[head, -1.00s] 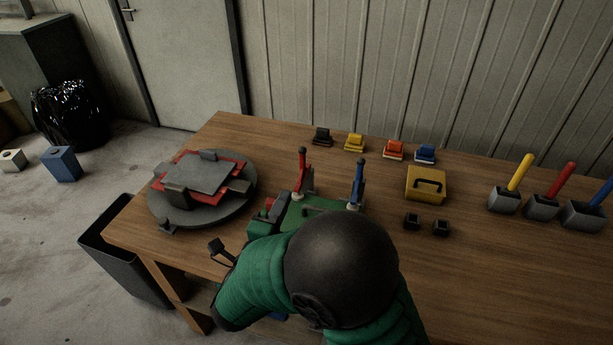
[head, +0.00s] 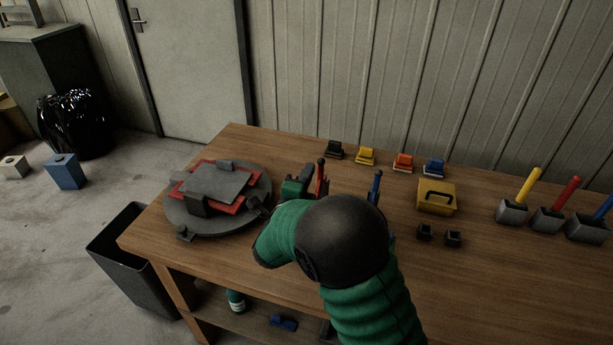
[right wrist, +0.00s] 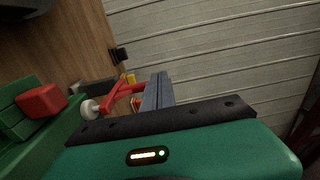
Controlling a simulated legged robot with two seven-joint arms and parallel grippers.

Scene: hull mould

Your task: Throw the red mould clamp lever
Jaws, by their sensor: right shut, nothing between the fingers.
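My right arm hides much of the mould. My right gripper (head: 258,207) shows only in part, left of the red lever, near the turntable's right edge. In the right wrist view its grey fingers (right wrist: 158,92) are shut and empty. The red lever (right wrist: 122,94) appears just left of them there; whether they touch is unclear. My left gripper is out of view.
A grey turntable (head: 180,221) carries red and grey plates at left. Small coloured clamps, a yellow case (head: 437,202) and grey holders with coloured handles (head: 512,213) stand at the back and right. A dark bin (head: 128,255) stands on the floor beside the bench.

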